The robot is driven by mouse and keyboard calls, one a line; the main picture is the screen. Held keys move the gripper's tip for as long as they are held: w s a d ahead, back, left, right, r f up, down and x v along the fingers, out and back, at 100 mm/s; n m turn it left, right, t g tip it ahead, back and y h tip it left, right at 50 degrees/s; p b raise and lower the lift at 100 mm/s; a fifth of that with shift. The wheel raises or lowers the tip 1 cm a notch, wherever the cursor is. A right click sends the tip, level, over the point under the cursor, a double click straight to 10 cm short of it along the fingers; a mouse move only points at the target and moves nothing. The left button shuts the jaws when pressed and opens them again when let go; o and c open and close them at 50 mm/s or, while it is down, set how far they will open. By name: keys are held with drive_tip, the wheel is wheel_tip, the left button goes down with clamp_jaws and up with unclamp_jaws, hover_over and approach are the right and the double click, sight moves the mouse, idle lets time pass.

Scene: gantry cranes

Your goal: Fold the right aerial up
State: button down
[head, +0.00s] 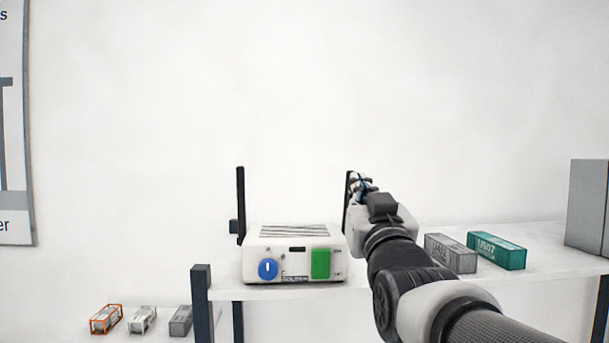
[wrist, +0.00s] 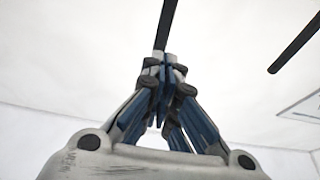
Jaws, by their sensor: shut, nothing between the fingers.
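A white box-shaped device (head: 293,256) with a blue knob and a green panel sits on a white shelf. Its black left aerial (head: 240,205) stands upright at the left side. Its black right aerial (head: 348,187) also looks upright, with its lower part hidden by my arm and the device. My gripper (head: 354,179) is shut and empty, close beside the right aerial's upper part. In the wrist view the right aerial (wrist: 166,22) lies just beyond the shut fingertips (wrist: 165,58); I cannot tell whether they touch. The left aerial (wrist: 294,38) shows at the right there.
A grey container (head: 450,253) and a green container (head: 496,250) stand on the shelf (head: 540,262) to the right of my arm. A grey box (head: 588,207) is at the far right. Several small models (head: 142,319) sit lower left. Space above the device is clear.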

sight(350, 170)
drive_tip(key=x, duration=0.4)
drive_tip(key=shift+w+r+p, duration=0.1)
drive_tip(key=shift+w+p, duration=0.1)
drive_tip(key=shift+p, duration=0.2)
drive_tip(key=w+r+g+p, duration=0.1)
drive_tip(key=p, duration=0.2)
drive_tip(key=w+r+g+p, duration=0.1)
drive_tip(key=w+p, duration=0.1)
drive_tip(key=p, duration=0.2)
drive_tip(key=shift+w+r+g, duration=0.15)
drive_tip(key=shift+w+g, duration=0.15)
drive_tip(key=shift+w+f+g+p, duration=0.2)
drive_tip(key=shift+w+g+p, duration=0.1)
drive_tip(key=shift+p, duration=0.05)
drive_tip(key=shift+f, duration=0.15)
